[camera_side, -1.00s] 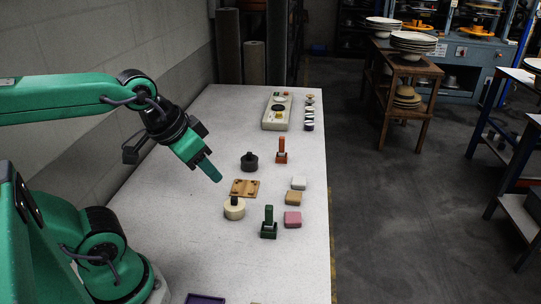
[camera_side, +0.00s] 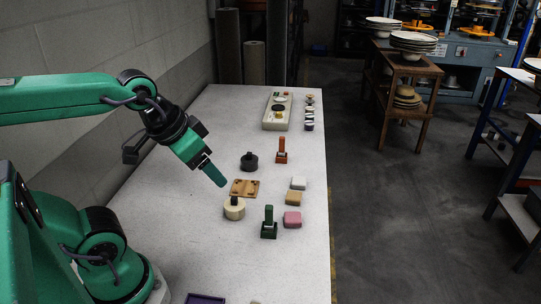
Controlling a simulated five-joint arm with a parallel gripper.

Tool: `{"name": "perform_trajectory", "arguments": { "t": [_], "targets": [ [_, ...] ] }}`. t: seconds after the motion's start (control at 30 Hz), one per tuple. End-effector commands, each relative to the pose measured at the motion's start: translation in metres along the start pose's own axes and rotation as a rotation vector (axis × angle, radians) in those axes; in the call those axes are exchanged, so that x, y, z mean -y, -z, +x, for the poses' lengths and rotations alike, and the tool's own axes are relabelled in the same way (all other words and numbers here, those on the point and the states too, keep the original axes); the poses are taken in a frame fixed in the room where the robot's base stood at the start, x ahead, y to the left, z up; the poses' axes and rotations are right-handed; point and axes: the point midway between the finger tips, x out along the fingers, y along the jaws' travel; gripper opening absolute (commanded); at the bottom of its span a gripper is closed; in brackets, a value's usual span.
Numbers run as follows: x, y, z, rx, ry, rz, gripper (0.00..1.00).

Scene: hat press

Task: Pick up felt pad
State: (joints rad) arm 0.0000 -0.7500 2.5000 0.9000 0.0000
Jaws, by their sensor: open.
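Three small soft-looking blocks lie in a column near the table's right edge: a white one (camera_side: 298,183), a tan one (camera_side: 293,198) and a pink one (camera_side: 292,219). They look like pads, but I cannot tell which is the felt pad. My gripper (camera_side: 217,179) is open and empty above the table, left of these blocks and apart from them. Its fingers point down and to the right, and the gap between them is hidden from this side.
A wooden plate (camera_side: 245,188), a cream round piece (camera_side: 234,209) and a black knobbed piece (camera_side: 249,162) stand between my gripper and the blocks. A green stamp (camera_side: 269,224) and an orange stamp (camera_side: 281,152) stand upright. A control box (camera_side: 276,111) is farther back.

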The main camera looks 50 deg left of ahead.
Motion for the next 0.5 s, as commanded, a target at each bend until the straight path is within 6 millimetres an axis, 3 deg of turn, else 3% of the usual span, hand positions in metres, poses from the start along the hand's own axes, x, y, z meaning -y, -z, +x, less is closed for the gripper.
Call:
{"name": "perform_trajectory", "arguments": {
  "t": [0.27, 0.5],
  "targets": [
    [0.001, 0.008, 0.002, 0.016, 0.001, -0.02, 0.69],
    [0.003, 0.036, 0.011, 0.066, 0.008, -0.088, 0.69]
  ]
}}
